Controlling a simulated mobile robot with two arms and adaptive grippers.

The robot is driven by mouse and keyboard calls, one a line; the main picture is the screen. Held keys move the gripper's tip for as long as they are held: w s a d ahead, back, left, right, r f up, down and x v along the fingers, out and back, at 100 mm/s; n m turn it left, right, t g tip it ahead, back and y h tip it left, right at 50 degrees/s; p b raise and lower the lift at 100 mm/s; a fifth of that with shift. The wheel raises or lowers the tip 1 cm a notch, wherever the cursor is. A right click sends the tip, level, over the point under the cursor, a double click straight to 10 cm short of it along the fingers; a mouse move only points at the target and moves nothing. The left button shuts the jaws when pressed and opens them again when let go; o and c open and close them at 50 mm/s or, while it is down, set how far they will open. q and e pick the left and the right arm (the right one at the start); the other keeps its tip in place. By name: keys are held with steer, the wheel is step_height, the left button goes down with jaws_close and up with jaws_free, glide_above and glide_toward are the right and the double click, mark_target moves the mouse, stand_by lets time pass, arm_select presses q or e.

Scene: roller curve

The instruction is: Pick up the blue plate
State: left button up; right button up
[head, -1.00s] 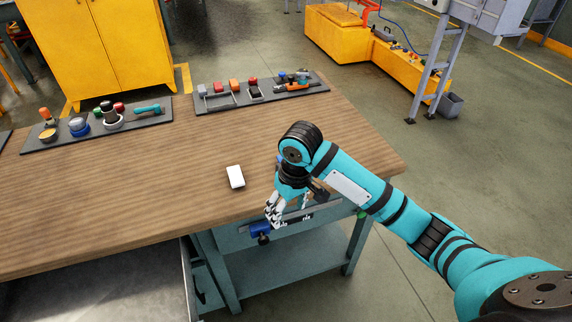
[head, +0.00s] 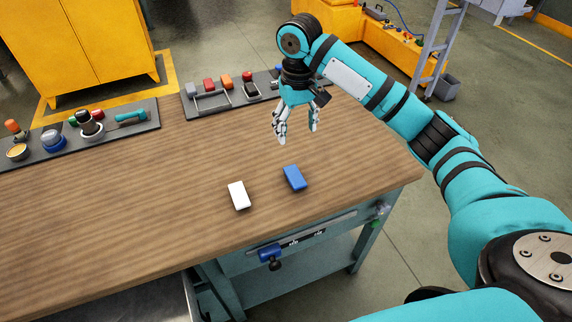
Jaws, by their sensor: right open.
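The blue plate (head: 295,178) is a small flat rectangular block lying on the wooden workbench (head: 130,210), near its front right. A white block (head: 239,195) of similar size lies to its left, apart from it. My right gripper (head: 298,140) points down above the bench, a little beyond the blue plate in the picture. Its two fingers are spread, with nothing between them. My left gripper does not show.
A dark tool mat (head: 190,110) with several parts lies along the back edge, and another mat (head: 62,158) with several items lies at the back left. The middle of the bench is clear.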

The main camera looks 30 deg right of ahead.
steer(key=p, duration=0.2)
glide_above(295, 175)
steer(key=f, duration=0.9)
steer(key=shift+s, duration=0.25)
step_height(295, 175, down, 4)
steer(key=shift+w+p, duration=0.1)
steer(key=shift+p, duration=0.3)
step_height(295, 175, down, 4)
steer(key=shift+w+r+p, duration=0.1)
steer(key=shift+r+p, duration=0.15)
steer(key=shift+p, duration=0.15)
steer(key=shift+f, duration=0.2)
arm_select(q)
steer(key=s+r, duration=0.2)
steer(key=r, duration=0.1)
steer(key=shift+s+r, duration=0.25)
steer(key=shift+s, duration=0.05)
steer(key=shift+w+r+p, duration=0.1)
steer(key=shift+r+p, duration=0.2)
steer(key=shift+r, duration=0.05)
arm_select(e)
steer(key=shift+f, duration=0.25)
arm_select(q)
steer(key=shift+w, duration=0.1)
arm_select(e)
steer(key=c, duration=1.3)
